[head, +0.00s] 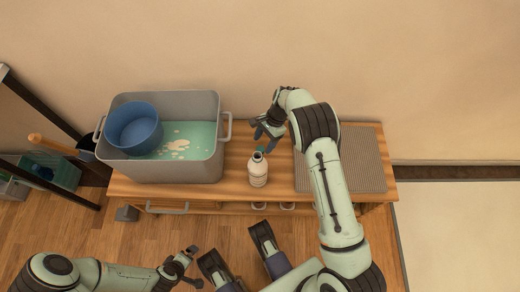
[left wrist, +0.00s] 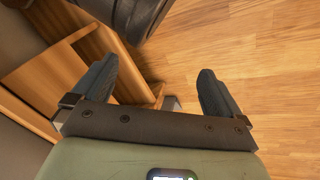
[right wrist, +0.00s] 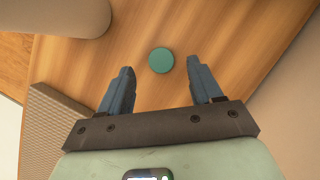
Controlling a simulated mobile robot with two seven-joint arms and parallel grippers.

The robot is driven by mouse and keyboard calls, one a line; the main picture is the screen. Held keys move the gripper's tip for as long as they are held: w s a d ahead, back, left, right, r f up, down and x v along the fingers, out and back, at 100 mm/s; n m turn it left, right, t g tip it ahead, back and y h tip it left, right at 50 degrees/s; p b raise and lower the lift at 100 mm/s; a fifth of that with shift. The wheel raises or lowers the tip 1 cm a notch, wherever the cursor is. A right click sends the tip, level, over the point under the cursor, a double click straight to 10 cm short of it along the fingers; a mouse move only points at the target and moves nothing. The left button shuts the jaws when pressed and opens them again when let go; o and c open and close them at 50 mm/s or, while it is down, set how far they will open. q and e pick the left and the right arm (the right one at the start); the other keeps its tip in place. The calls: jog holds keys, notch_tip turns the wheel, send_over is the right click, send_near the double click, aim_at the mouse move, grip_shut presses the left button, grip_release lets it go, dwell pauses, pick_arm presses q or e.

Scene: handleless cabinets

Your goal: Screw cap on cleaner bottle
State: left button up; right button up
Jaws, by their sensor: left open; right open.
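The white cleaner bottle (head: 258,173) stands upright on the wooden bench, its dark open neck uncapped. A teal round cap (head: 262,150) lies on the bench just behind the bottle. It also shows in the right wrist view (right wrist: 161,60) as a flat disc on the wood. My right gripper (head: 264,136) is open and empty above the bench, behind the cap. In its wrist view the cap appears between the fingertips, with no finger seen touching it. My left gripper (head: 194,267) is open and empty, low in front of the bench; its wrist view (left wrist: 155,75) shows floor and wooden furniture.
A grey tub (head: 190,170) with greenish water and a blue basin (head: 134,127) stands left of the bottle. A ribbed grey-brown mat (head: 365,160) lies at the right, partly behind my right arm. The wall is close behind the bench (head: 237,178).

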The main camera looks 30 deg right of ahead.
jog(key=x, duration=0.3)
jog(key=shift+w+d+f, duration=0.1)
jog(key=shift+d+f, duration=0.05)
pick_arm(q)
jog(key=shift+s+a+f+g, duration=0.1)
jog(key=shift+s+f+g, duration=0.3)
jog(key=shift+s+f, duration=0.5)
pick_arm(e)
jog(key=c, duration=1.1)
notch_tip(320, 180, up, 8)
jog(key=shift+r+p, duration=0.2)
jog(key=shift+p, duration=0.7)
pick_arm(q)
jog(key=s+d+r+h+p, duration=0.1)
jog(key=s+d+r+p, duration=0.1)
jog(key=r, duration=0.4)
jog(key=shift+s+d+r+g+p, duration=0.3)
jog(key=shift+s+d+r+p, duration=0.1)
jog(key=shift+d, duration=0.25)
pick_arm(e)
notch_tip(320, 180, up, 12)
send_over(261, 149)
jog(key=shift+d+f, duration=0.1)
jog(key=shift+d, duration=0.2)
pick_arm(q)
jog(key=shift+c, duration=0.2)
pick_arm(e)
jog(key=shift+w, duration=0.1)
